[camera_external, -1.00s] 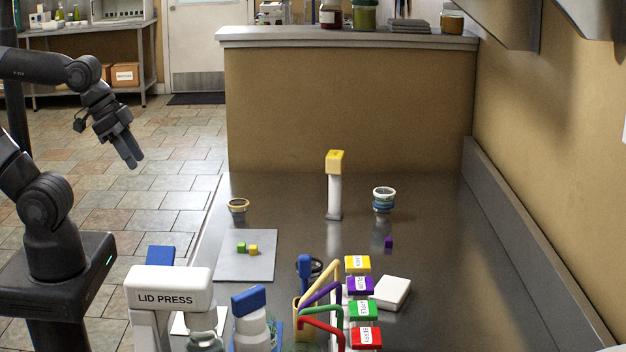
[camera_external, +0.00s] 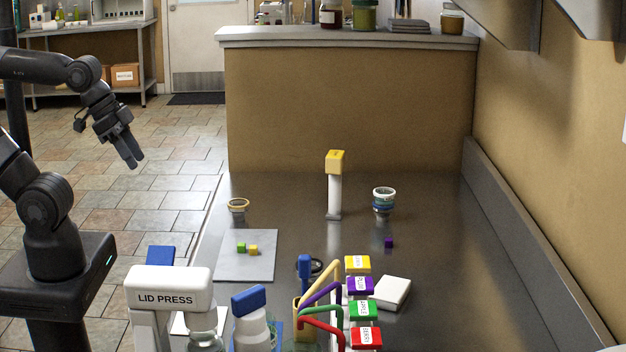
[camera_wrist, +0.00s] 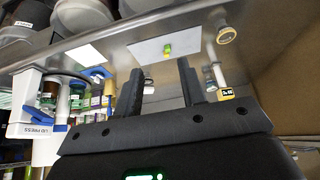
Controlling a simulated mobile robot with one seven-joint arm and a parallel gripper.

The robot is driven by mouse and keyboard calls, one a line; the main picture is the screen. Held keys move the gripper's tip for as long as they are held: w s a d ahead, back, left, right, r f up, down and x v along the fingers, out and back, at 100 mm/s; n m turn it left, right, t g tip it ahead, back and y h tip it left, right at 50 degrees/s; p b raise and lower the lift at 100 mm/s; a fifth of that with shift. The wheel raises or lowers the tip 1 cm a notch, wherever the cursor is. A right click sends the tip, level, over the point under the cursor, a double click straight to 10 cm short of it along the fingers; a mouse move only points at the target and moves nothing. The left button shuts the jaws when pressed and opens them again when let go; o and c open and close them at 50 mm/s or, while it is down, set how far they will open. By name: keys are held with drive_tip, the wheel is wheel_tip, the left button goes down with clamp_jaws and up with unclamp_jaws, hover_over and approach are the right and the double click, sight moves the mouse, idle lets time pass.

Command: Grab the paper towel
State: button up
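A white, flat, square pad (camera_external: 391,292) lies on the steel counter (camera_external: 430,270), right of the colored labeled blocks. It looks like a folded paper towel, but I cannot tell for sure. I cannot pick it out in the wrist view. My gripper (camera_external: 132,158) hangs in the air over the tiled floor, left of the counter and well away from the pad. In the wrist view, my gripper (camera_wrist: 161,82) has its two dark fingers apart with nothing held between them.
A lid press (camera_external: 168,288), a blue-capped white bottle (camera_external: 252,325) and colored curved handles (camera_external: 322,292) crowd the near counter. A yellow-topped white post (camera_external: 335,190) and stacked rings (camera_external: 384,200) stand farther back. A grey mat (camera_external: 246,268) holds two small cubes. The right side is clear.

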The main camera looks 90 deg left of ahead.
drive_tip(key=shift+o, duration=0.3)
drive_tip(key=o, duration=1.3)
drive_tip(key=w+d+r+m, duration=0.1)
drive_tip(key=w+r, duration=0.1)
drive_tip(key=w, duration=0.5)
drive_tip(key=w+d+r, duration=0.2)
drive_tip(key=w+r, duration=0.1)
drive_tip(key=w, duration=0.4)
drive_tip(key=m+g+h, duration=0.2)
drive_tip(key=m, duration=0.2)
hover_over(390, 288)
drive_tip(key=s+a, duration=0.1)
drive_tip(key=s, duration=0.2)
wheel_tip(390, 288, down, 21)
drive_tip(key=shift+a+f, duration=0.1)
drive_tip(key=shift+f, duration=0.1)
drive_tip(key=shift+t, duration=0.3)
drive_tip(key=shift+w+x, duration=0.2)
drive_tip(key=shift+x, duration=1.05)
drive_tip(key=shift+w+x, duration=0.2)
drive_tip(key=shift+x, duration=1.05)
